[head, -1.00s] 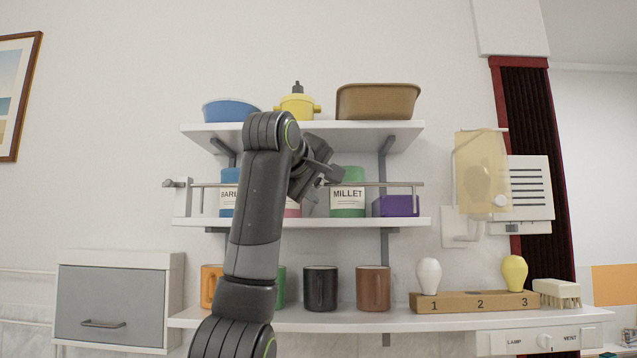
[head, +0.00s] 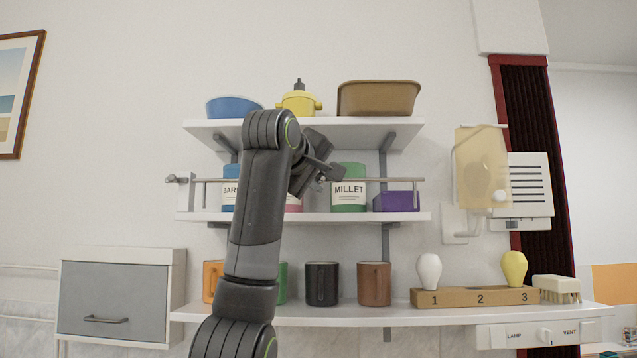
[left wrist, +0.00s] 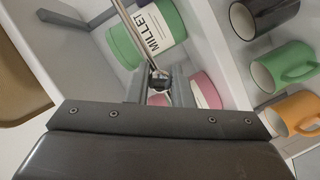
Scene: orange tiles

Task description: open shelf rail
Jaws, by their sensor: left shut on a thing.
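The shelf rail (head: 385,180) is a thin grey metal bar along the front of the middle shelf (head: 390,216). My left gripper (head: 324,177) is at the middle of the rail, in front of the millet tin. In the left wrist view the rail (left wrist: 127,18) runs down to a small rounded knob between my fingers (left wrist: 158,84), which are shut on it. My left forearm hides part of the rail and shelf. My right gripper is not in view.
Behind the rail stand a blue tin (head: 230,185), the green millet tin (head: 350,190), a pink tin (head: 294,203) and a purple box (head: 397,202). Mugs (head: 322,284) stand on the lower shelf. The upper shelf (head: 300,132) is close above my gripper.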

